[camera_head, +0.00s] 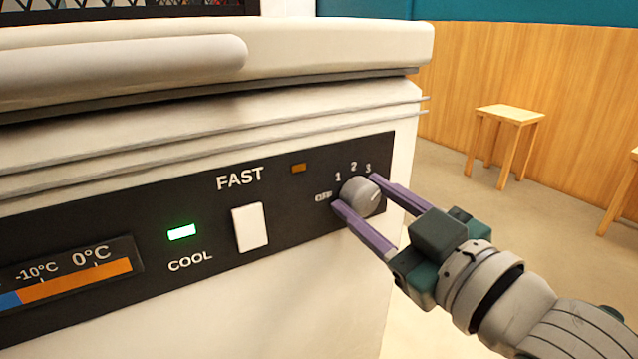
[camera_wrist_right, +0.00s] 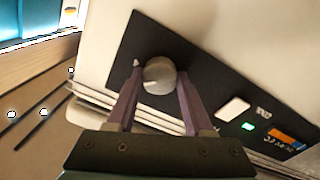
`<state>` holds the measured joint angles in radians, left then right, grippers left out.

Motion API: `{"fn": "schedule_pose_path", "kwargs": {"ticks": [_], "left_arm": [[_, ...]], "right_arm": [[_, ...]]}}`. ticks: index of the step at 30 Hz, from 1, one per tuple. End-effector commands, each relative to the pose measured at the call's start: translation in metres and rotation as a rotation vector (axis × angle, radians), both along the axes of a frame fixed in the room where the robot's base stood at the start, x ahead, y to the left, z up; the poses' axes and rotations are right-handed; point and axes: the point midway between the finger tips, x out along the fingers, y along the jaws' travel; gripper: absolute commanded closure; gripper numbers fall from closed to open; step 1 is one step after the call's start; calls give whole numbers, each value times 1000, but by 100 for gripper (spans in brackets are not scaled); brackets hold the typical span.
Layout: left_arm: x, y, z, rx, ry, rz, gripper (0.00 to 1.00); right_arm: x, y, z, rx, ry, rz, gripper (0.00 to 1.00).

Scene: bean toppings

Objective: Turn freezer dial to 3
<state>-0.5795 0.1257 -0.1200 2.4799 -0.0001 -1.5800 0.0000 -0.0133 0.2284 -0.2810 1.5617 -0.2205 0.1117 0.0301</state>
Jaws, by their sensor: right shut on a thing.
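The freezer dial (camera_head: 361,196) is a round grey knob at the right end of the black control panel (camera_head: 290,215), with the marks OFF, 1, 2 and 3 around its top. A light line on its face points up and to the right, roughly toward the 3. My right gripper (camera_head: 361,194) is shut on the dial, one purple finger on each side. The wrist view shows the same dial (camera_wrist_right: 159,75) between the two fingers (camera_wrist_right: 155,90). My left gripper is in neither view.
The panel also carries a white FAST switch (camera_head: 250,228), a green COOL light (camera_head: 182,232), an amber light (camera_head: 299,168) and a temperature strip (camera_head: 75,281). The freezer lid (camera_head: 330,45) juts out above. A wooden stool (camera_head: 510,114) stands beyond on open floor.

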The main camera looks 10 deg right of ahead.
Motion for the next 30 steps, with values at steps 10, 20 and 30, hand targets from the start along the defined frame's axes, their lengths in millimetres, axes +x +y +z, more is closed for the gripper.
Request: {"fn": "schedule_pose_path", "kwargs": {"ticks": [10,20,30], "left_arm": [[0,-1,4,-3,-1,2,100],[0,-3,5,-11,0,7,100],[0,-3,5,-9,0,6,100]], "right_arm": [[0,0,-1,-139,-49,0,100],[0,0,-1,-162,-58,-1,100],[0,0,-1,-161,-57,-1,34]]}}
